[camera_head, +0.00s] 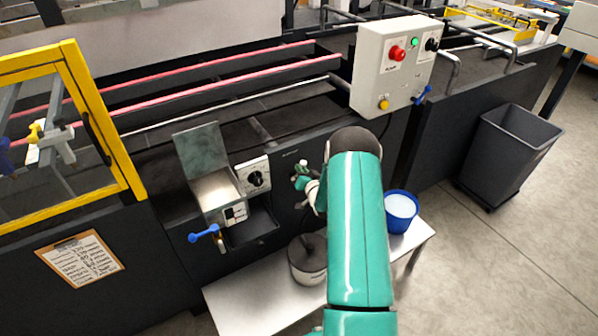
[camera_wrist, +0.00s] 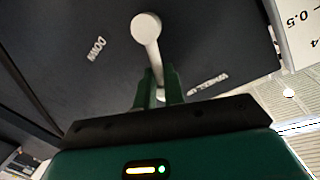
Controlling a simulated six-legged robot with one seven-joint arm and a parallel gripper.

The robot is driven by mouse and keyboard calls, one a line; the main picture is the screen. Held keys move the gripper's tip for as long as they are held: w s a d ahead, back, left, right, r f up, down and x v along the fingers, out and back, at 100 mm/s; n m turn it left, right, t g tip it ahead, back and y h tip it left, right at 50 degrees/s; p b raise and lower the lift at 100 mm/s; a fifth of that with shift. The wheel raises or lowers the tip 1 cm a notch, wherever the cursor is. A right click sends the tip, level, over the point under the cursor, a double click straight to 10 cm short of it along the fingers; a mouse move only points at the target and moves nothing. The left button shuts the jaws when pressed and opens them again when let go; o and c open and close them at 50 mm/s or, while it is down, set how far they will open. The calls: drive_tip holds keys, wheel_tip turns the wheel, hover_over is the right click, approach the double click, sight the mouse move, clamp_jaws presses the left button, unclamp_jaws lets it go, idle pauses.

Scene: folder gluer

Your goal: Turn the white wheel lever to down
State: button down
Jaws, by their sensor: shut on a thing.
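The white wheel lever (camera_wrist: 151,45) shows in the wrist view as a white bar with a round white end on a dark panel. Its bar runs down between the two green fingers of my gripper (camera_wrist: 159,84), which are shut on it. A "DOWN" label (camera_wrist: 97,48) is on the panel left of the lever. A second label (camera_wrist: 208,82), which seems to read "WHEEL UP", is right of the lever, near the fingers. In the head view my gripper (camera_head: 303,184) is at the dark machine front, and my arm partly hides it and the lever.
A dial box (camera_head: 254,177) and a metal chute (camera_head: 214,190) with a blue-handled valve (camera_head: 204,234) are left of my gripper. Below stands a low table (camera_head: 250,308) with a pot (camera_head: 308,262) and a blue bucket (camera_head: 401,208). A grey bin (camera_head: 507,155) is at right.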

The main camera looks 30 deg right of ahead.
drive_tip(key=shift+s+d+f+m+g+y, duration=0.1)
drive_tip(key=shift+d+f+m+y, duration=0.5)
drive_tip(key=shift+m, duration=1.15)
drive_tip(key=shift+d+f+m+g+y, duration=0.1)
drive_tip(key=shift+d+f+m+y, duration=0.15)
drive_tip(key=shift+d+f+m, duration=1)
drive_tip(key=shift+s+d+f+m+g+y, duration=0.2)
drive_tip(key=shift+m+y, duration=0.25)
drive_tip(key=shift+m, duration=1.75)
drive_tip(key=shift+w+f, duration=0.1)
drive_tip(key=c, duration=1.5)
unclamp_jaws()
drive_tip(key=shift+w+f, duration=0.1)
drive_tip(key=v, duration=1.4)
drive_tip(key=shift+a, duration=0.1)
